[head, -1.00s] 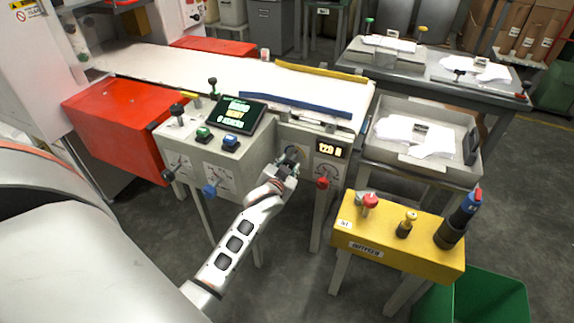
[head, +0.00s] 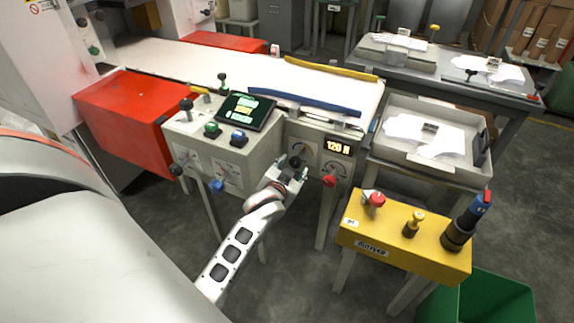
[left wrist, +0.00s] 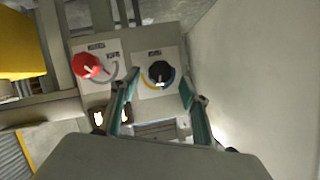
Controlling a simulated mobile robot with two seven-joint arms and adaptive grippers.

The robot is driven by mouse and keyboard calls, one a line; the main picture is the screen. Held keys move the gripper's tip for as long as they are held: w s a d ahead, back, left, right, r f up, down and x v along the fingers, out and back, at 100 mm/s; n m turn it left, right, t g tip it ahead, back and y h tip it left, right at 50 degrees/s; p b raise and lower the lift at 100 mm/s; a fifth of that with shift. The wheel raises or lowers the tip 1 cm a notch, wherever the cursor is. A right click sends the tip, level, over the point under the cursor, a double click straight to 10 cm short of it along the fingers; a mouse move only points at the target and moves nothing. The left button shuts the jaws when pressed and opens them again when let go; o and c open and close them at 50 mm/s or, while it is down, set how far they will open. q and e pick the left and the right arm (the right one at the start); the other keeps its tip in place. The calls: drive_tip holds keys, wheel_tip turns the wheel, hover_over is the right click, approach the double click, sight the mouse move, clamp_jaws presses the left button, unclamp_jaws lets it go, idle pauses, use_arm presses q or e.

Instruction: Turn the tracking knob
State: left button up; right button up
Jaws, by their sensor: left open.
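A black knob (left wrist: 161,73) with a blue and yellow arc sits on a pale dial plate in the left wrist view. It also shows in the head view (head: 295,161), on the front panel below the belt. A red knob (left wrist: 91,66) on a second dial plate is to its left in the wrist view, and to its right in the head view (head: 329,181). Labels are too small to read. My left gripper (left wrist: 158,92) is open, its two fingers pointing toward the black knob, one either side. Contact with the knob is not clear. My right gripper is not in view.
A grey control box (head: 240,155) with buttons and levers stands left of the dials. A lit display (head: 338,147) reads 120 N. A yellow stand (head: 400,247) with several handles is at right, near a green bin (head: 490,300). Grey trays stand behind it.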

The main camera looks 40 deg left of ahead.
use_arm(q)
drive_tip(key=v, duration=0.7)
drive_tip(key=shift+s+r, duration=0.15)
drive_tip(key=shift+s, duration=0.15)
drive_tip(key=shift+d, duration=0.1)
drive_tip(key=s+d+f+m+h+p, duration=0.1)
drive_tip(key=s+d+f+h+p, duration=0.1)
drive_tip(key=s+d, duration=0.4)
drive_tip(key=s+d+f+m+g+h+p, duration=0.1)
drive_tip(key=s+d+p, duration=0.4)
drive_tip(key=s, duration=0.5)
drive_tip(key=s+d+f+m+g+h+p, duration=0.1)
drive_tip(key=s+d+f+m+h+p, duration=0.1)
drive_tip(key=s+d, duration=0.5)
drive_tip(key=s+f+h+p, duration=0.1)
drive_tip(key=h+p, duration=0.1)
drive_tip(key=shift+s+d+h, duration=0.3)
drive_tip(key=shift+h, duration=0.1)
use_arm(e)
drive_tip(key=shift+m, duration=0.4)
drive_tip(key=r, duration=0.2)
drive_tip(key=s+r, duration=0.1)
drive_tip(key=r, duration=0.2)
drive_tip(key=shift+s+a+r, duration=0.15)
use_arm(q)
clamp_jaws()
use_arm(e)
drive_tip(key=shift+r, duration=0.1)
